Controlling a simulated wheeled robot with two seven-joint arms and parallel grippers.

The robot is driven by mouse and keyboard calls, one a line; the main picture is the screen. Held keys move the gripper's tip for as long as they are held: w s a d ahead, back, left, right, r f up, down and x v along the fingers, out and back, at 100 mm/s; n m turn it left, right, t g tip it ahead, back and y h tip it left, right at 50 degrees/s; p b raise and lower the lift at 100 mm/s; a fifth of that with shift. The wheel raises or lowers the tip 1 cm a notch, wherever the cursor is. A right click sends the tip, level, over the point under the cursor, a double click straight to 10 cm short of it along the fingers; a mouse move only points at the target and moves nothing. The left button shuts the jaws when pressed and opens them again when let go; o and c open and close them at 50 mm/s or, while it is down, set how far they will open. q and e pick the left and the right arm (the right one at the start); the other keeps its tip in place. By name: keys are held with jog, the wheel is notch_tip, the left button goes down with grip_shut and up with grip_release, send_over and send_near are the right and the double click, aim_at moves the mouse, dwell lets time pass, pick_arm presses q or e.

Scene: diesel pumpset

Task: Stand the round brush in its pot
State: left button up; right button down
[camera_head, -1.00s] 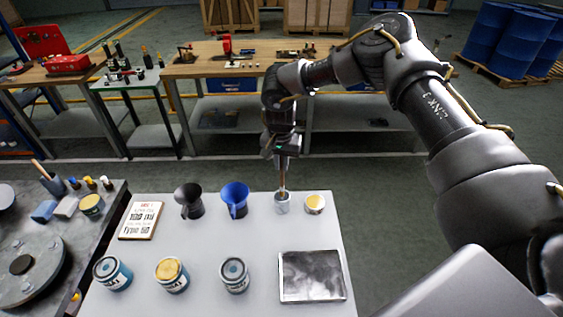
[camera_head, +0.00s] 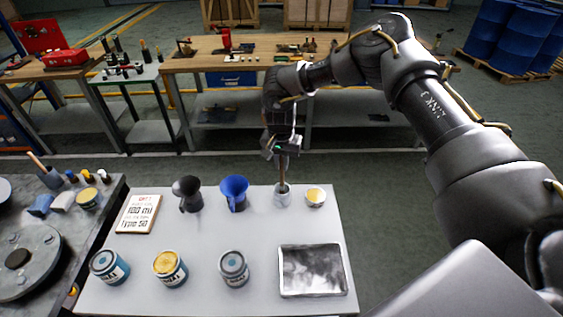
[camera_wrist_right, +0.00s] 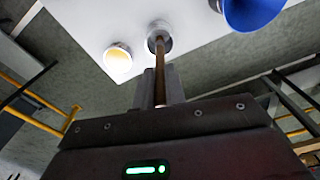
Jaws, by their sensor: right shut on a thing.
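The round brush shows mostly as a thin brown handle (camera_head: 283,187), also in the right wrist view (camera_wrist_right: 160,70). My right gripper (camera_head: 283,172) is shut on this handle, above the pot. The small grey metal pot (camera_head: 282,199) stands near the table's far edge; it also shows in the right wrist view (camera_wrist_right: 158,35). The brush's lower end reaches down into the pot's mouth. Its bristles are hidden, so I cannot tell whether it touches the bottom. My left gripper is not in view.
A cup with yellow contents (camera_head: 315,198) stands just right of the pot. A blue funnel-shaped vessel (camera_head: 235,194) and a dark one (camera_head: 187,194) are to its left. Several tins and a metal tray (camera_head: 312,295) are nearer. Bare tabletop lies between the rows.

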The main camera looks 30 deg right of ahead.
jog(key=shift+f, duration=0.15)
dwell(0.3)
jog(key=shift+f+b, duration=0.5)
jog(key=shift+f, duration=0.05)
dwell(0.3)
jog(key=c, duration=1.4)
grip_release()
jog(key=shift+o, duration=0.6)
jog(key=o, duration=0.3)
jog(key=shift+r+p, duration=2.45)
jog(key=shift+r, duration=1.1)
